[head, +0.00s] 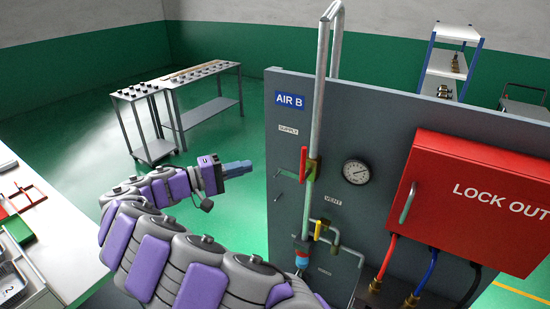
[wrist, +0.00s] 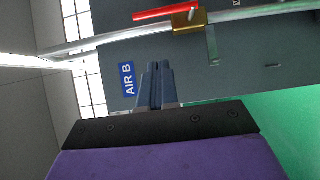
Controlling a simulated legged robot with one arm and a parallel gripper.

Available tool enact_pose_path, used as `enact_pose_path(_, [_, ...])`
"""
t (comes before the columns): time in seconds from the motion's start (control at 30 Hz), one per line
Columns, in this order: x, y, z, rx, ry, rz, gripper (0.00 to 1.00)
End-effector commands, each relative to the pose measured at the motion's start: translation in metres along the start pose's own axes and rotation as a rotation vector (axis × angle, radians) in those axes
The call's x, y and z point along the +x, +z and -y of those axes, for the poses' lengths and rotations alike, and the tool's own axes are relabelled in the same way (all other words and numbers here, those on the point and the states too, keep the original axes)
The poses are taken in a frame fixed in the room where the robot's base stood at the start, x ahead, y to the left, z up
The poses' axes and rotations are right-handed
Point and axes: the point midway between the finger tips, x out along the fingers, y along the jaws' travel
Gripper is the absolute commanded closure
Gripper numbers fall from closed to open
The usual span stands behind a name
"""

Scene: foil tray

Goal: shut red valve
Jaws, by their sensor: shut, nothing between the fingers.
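The red valve handle (head: 303,163) is on the vertical grey pipe (head: 318,100) under the AIR B sign, and points up along the pipe. Its brass body (head: 313,170) is partly behind it. My gripper (head: 249,164) is left of the handle at about its height in the head view, apart from it. Its blue-grey fingers are together and empty. In the wrist view, the red handle (wrist: 165,14) and brass body (wrist: 190,21) show at the top, beyond my shut fingertips (wrist: 157,66), with a gap between.
A yellow valve handle (head: 319,229) sits lower on the piping, near the VENT label. A gauge (head: 356,171) and a red LOCK OUT box (head: 475,200) are to the right on the grey panel (head: 385,110). Open green floor lies left of the panel, with tables (head: 210,106) behind.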

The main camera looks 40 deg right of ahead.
Motion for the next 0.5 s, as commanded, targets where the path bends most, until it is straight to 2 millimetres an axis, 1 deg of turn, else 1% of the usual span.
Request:
enact_pose_path(0.37, [-0.0019,-0.0025,0.0009,0.001,0.004,-0.006,1.0])
enact_pose_path(0.5, [0.0041,-0.0025,0.0007,0.0,0.004,-0.005,1.0])
